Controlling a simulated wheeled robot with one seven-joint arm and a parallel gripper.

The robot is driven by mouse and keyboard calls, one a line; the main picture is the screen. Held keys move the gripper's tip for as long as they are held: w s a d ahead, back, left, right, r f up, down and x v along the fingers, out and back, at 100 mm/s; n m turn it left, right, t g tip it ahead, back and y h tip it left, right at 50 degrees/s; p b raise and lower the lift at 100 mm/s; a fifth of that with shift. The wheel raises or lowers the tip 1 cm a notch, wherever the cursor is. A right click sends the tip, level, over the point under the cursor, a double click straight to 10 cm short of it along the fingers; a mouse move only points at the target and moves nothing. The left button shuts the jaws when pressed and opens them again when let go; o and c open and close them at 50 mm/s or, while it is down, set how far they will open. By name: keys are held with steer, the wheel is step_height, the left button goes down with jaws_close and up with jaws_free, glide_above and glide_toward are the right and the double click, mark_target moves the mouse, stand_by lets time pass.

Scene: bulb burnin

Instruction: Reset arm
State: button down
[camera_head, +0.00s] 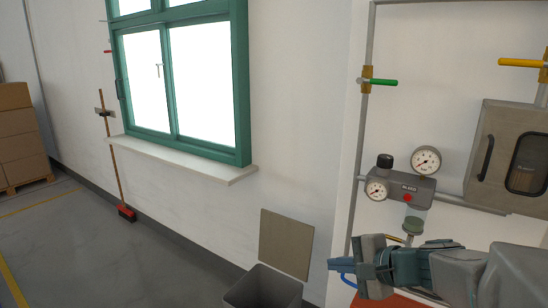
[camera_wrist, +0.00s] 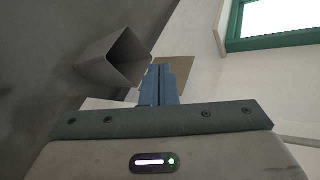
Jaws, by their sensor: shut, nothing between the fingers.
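My gripper (camera_head: 343,266) is at the lower right of the head view, at the end of my grey and teal arm, pointing left. Its blue fingers are shut with nothing between them. In the wrist view the closed fingers (camera_wrist: 159,84) stand at the middle, above the teal palm bar.
A grey open bin (camera_head: 262,290) stands below a beige wall panel (camera_head: 286,243); the bin also shows in the wrist view (camera_wrist: 115,58). Gauges (camera_head: 427,160), pipes and a cabinet (camera_head: 513,155) are on the right wall. A broom (camera_head: 117,170) leans left. Boxes (camera_head: 20,135) stand far left. Floor between is clear.

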steer(key=s+a+f+n+g+h, duration=0.3)
steer(key=s+f+n+g, duration=0.2)
steer(key=s+n, duration=0.3)
steer(key=s+d+f+n+h, duration=0.1)
steer(key=s+d+n+h, duration=0.3)
steer(key=s+n+h, duration=0.1)
steer(key=shift+s+d+f+g, duration=0.15)
steer(key=shift+s+f+g, duration=0.2)
steer(key=shift+s, duration=0.55)
steer(key=shift+r, duration=0.1)
